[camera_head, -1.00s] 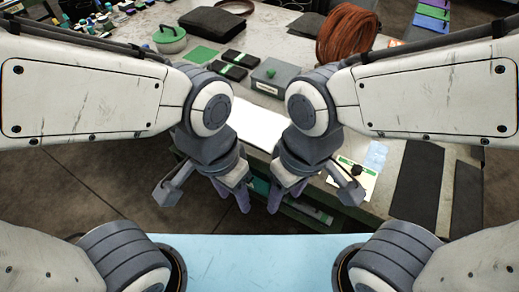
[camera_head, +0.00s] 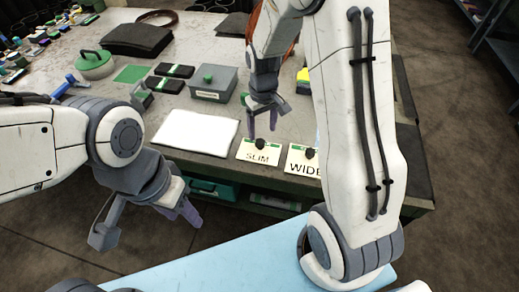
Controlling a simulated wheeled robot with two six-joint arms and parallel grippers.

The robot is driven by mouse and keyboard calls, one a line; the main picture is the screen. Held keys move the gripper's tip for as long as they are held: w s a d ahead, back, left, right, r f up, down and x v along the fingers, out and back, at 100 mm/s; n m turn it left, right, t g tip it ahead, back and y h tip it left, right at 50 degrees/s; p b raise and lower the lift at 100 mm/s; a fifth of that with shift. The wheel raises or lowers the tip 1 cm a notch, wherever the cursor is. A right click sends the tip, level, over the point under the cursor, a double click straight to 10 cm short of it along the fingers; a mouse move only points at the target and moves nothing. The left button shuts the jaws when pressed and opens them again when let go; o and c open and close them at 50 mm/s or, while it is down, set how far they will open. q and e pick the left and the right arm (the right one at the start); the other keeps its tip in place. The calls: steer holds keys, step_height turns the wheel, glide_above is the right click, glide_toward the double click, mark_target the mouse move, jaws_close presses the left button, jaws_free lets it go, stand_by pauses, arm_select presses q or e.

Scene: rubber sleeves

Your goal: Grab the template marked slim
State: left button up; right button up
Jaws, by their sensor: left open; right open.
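The template marked SLIM (camera_head: 257,157) is a cream card with a green top strip and a dark knob (camera_head: 260,144). It lies near the front edge of the table. The template marked WIDE (camera_head: 303,168) lies just to its right, partly hidden by my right arm. My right gripper (camera_head: 262,135) is open and points down above the slim template's knob; I cannot tell whether it touches it. My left gripper (camera_head: 150,220) is open and empty, in front of the table's front edge.
A white sheet (camera_head: 197,132) lies left of the slim template. Behind it are a grey box with a green knob (camera_head: 214,84), black and green blocks (camera_head: 170,77), a green mat (camera_head: 131,73) and a green lidded pot (camera_head: 94,66). A light-blue surface (camera_head: 240,256) is in the foreground.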

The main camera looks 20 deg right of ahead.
mark_target(261, 142)
steer(key=f, duration=0.6)
steer(key=shift+w+a+f+p, duration=0.1)
steer(key=shift+a+f+p, duration=0.15)
steer(key=shift+f+p, duration=0.1)
steer(key=shift+r, duration=0.1)
steer(key=shift+c, duration=0.3)
jaws_close()
